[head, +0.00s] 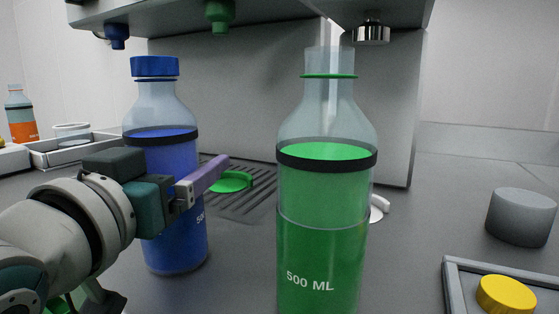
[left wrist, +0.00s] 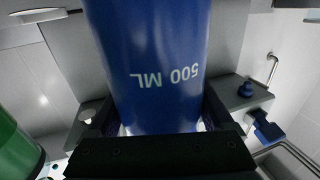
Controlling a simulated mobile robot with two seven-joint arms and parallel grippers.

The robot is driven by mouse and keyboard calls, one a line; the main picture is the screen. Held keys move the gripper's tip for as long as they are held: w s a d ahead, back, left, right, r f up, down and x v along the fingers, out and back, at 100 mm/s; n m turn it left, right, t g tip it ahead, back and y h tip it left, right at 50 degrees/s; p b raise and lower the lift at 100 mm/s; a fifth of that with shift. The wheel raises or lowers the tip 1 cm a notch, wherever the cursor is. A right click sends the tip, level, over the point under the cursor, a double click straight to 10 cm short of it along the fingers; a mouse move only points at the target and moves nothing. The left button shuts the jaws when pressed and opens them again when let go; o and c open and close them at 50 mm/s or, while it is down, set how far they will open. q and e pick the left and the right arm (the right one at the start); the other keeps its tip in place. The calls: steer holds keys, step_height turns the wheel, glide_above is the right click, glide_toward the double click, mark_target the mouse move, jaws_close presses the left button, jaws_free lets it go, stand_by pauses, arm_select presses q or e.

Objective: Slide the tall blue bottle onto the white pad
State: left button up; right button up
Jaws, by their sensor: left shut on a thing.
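The tall blue bottle (head: 173,236), with a blue cap and black band, stands upright at the left of the head view. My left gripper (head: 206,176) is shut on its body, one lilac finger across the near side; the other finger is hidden. In the left wrist view the blue bottle (left wrist: 155,60) fills the space between the fingers. A white piece (head: 377,209), probably the white pad, shows only at its edge behind the green bottle (head: 322,240). My right gripper is not in view.
The open-topped green bottle stands close in front, right of the blue one. Behind are a green disc (head: 230,182) on a slotted grate and a grey machine (head: 240,90) with overhead nozzles. A grey cylinder (head: 521,217) and tray with a yellow cap (head: 505,294) lie right.

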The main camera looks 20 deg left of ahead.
arm_select(q)
jaws_close()
steer(key=shift+d, duration=0.1)
steer(key=w+d, duration=0.4)
steer(key=shift+w+r, duration=0.1)
steer(key=shift+w, duration=0.1)
stand_by(0.3)
